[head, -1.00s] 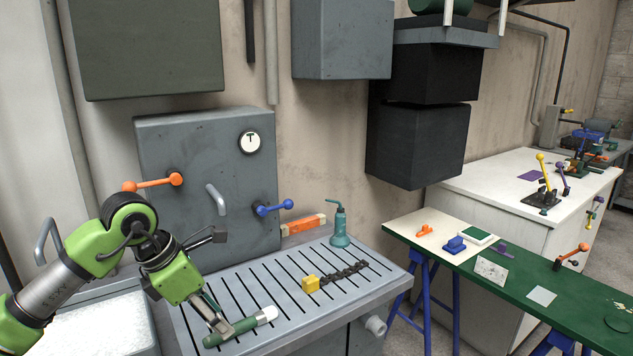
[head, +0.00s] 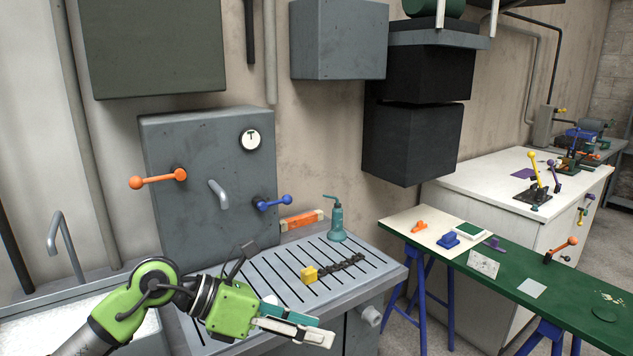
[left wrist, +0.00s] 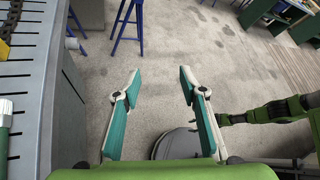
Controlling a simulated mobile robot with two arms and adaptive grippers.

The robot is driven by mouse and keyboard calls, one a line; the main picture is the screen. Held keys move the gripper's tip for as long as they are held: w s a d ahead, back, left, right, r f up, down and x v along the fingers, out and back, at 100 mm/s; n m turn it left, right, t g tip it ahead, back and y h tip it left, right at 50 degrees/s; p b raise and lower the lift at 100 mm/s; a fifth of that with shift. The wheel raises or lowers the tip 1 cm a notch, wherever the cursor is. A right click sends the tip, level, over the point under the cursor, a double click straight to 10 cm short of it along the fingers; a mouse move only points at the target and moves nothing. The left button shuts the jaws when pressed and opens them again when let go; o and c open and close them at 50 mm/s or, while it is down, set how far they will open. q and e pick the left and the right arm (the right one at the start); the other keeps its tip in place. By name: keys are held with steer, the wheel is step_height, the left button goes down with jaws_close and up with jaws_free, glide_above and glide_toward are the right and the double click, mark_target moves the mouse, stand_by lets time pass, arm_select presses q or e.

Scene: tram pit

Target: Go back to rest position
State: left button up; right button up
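My left gripper (head: 325,335) is at the front of the slotted grey worktop (head: 355,268) in the head view, pointing right. In the left wrist view its two teal-lined fingers (left wrist: 160,78) are spread apart with only floor between them. A green cylinder with a white end (head: 270,299) is mostly hidden behind my left gripper in the head view. Part of it shows at the left edge of the left wrist view (left wrist: 5,112). My right gripper is not seen; part of a green arm of mine shows at the right of the left wrist view.
On the worktop are a chain with a yellow block (head: 310,274) and a teal oil can (head: 337,222). Behind stands a grey cabinet (head: 215,220) with orange and blue levers. A green table (head: 560,290) on blue trestles is at right. Grey floor (left wrist: 240,75) lies below the gripper.

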arm_select(q)
steer(key=s+d+r+n+t+h, duration=0.2)
steer(key=d+r+n+h, duration=0.4)
steer(key=r, duration=0.3)
steer(key=w+a+r+n+t, duration=0.4)
steer(key=a+n+t, duration=0.3)
steer(key=n+t, duration=0.5)
steer(key=a+f+n+y, duration=1.7)
steer(key=f+n+y, duration=0.1)
steer(key=f+n, duration=0.25)
steer(key=s+a+f+n+g+y, duration=0.1)
steer(key=s+f+n+g, duration=0.15)
steer(key=s+f, duration=0.35)
steer(key=s+a+f+n+g, duration=0.2)
steer(key=s+f+g, duration=0.2)
steer(key=f, duration=0.4)
steer(key=s+d+f+n+g+h, duration=0.1)
steer(key=s+f+g, duration=0.25)
steer(key=s, duration=0.55)
steer(key=s+d+f+n+g, duration=0.1)
steer(key=s+f+g, duration=0.3)
steer(key=s, duration=0.5)
step_height(320, 180, down, 25)
steer(key=s+a+f+g, duration=0.1)
steer(key=s+a+f, duration=0.2)
steer(key=s+f, duration=1.4)
steer(key=shift+s+f+m, duration=0.3)
steer(key=shift+s+f, duration=0.1)
steer(key=shift+f, duration=0.1)
